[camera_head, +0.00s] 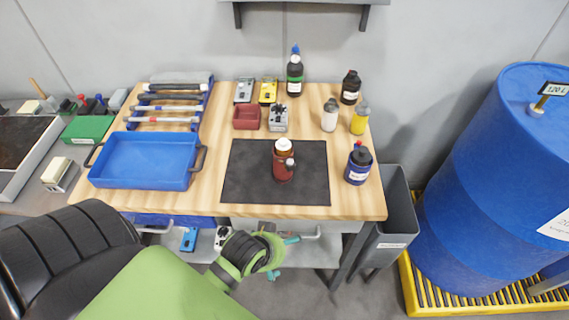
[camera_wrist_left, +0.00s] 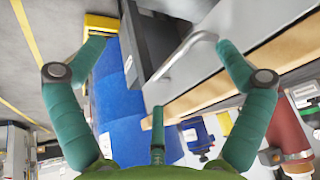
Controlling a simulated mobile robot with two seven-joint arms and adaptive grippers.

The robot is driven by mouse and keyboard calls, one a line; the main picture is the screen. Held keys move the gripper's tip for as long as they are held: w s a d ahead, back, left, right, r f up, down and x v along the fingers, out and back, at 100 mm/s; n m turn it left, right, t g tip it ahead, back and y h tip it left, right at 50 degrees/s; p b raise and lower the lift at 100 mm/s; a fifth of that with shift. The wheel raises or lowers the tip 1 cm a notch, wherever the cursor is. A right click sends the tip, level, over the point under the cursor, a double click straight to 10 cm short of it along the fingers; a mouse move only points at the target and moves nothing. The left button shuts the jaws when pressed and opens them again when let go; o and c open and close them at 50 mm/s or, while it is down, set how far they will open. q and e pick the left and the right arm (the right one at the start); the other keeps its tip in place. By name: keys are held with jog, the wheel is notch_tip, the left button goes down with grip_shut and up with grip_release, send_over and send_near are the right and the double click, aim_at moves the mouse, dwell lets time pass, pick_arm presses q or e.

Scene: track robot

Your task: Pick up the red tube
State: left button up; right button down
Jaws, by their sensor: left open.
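A dark red-brown cylinder (camera_head: 284,165), the closest match to a red tube, stands upright on the black mat (camera_head: 245,180) in the head view. It has a pale band near its top and a small light knob on its front side. A red cylinder with pinkish bands (camera_wrist_left: 288,125), likely the same one, is at the right edge of the left wrist view, partly cut off. My left gripper (camera_head: 284,256) is in front of the table's front edge, apart from the cylinder. My right gripper is not in view.
A blue tray (camera_head: 140,184) and a tool rack (camera_head: 203,104) are on the left of the wooden table. A small red box (camera_head: 246,128) and several bottles stand behind and right of the mat. A grey bin (camera_head: 402,215) and blue drum (camera_head: 490,180) are at the right.

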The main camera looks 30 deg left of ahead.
aim_at(284, 165)
pick_arm(q)
jog(key=w+a+r+n+t+y, duration=0.1)
jog(key=w+a+r+t, duration=0.1)
jog(key=w+r, duration=0.2)
jog(key=w+a+r+n+t+y, duration=0.1)
jog(key=w+a+r+t, duration=0.2)
jog(key=w+r, duration=0.1)
jog(key=w+a+r+n+t+y, duration=0.1)
jog(key=w+a+r+t, duration=0.1)
jog(key=w+r, duration=0.1)
jog(key=shift+w+a+r+n, duration=0.35)
jog(key=shift+w+r+n, duration=0.05)
jog(key=shift+r, duration=0.15)
jog(key=shift+w+a+f+t+p, duration=0.15)
jog(key=shift+w+p, duration=0.15)
jog(key=shift+w, duration=0.25)
jog(key=shift+w+a+f+t+p, duration=0.15)
jog(key=shift+w+p, duration=0.1)
jog(key=shift+w, duration=0.25)
jog(key=shift+p+x, duration=0.55)
jog(key=shift+x, duration=1.8)
jog(key=shift+s+a, duration=0.1)
jog(key=c, duration=1.4)
